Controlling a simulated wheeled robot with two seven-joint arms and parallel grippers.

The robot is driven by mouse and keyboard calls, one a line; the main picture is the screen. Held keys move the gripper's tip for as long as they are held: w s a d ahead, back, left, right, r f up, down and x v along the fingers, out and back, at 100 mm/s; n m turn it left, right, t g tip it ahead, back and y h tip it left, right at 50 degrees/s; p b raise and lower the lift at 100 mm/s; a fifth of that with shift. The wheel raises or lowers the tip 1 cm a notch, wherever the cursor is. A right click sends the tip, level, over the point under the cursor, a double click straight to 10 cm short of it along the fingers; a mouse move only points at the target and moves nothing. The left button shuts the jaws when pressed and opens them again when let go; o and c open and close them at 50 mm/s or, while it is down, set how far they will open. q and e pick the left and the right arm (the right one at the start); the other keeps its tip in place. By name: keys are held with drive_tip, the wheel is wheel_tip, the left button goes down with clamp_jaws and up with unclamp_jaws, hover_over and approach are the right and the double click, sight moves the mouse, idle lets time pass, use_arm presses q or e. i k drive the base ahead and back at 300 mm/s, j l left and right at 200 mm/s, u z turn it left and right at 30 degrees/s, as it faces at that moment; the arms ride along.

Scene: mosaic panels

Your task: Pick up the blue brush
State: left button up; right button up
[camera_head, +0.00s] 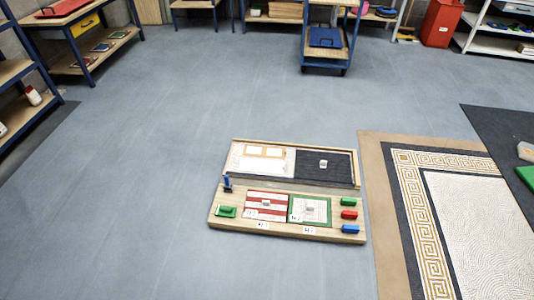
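Neither of my grippers is in view. A small blue piece (350,229) lies at the right front corner of a wooden board (275,231) on the floor, in line with a red piece (349,215) and a green piece (348,202) behind it. It may be the blue brush, but it is too small to tell. Another blue thing (228,183) stands upright at the board's back left. A green tool (226,212) lies in front of it. The board also carries a red-and-white striped panel (267,205) and a green-framed panel (310,210).
A second board (325,170) with a dark half lies just behind. A patterned mosaic mat (430,180) lies at right. A blue trolley (327,55), a red bin (441,22) and shelves stand at the back. The grey floor is clear at left and in front.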

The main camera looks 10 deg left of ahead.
sight(228, 185)
drive_tip(key=i+j+u, duration=0.35)
drive_tip(key=j+u, duration=0.15)
drive_tip(key=i+l+u, duration=0.1)
drive_tip(key=i+u, duration=0.35)
drive_tip(key=i, duration=0.5)
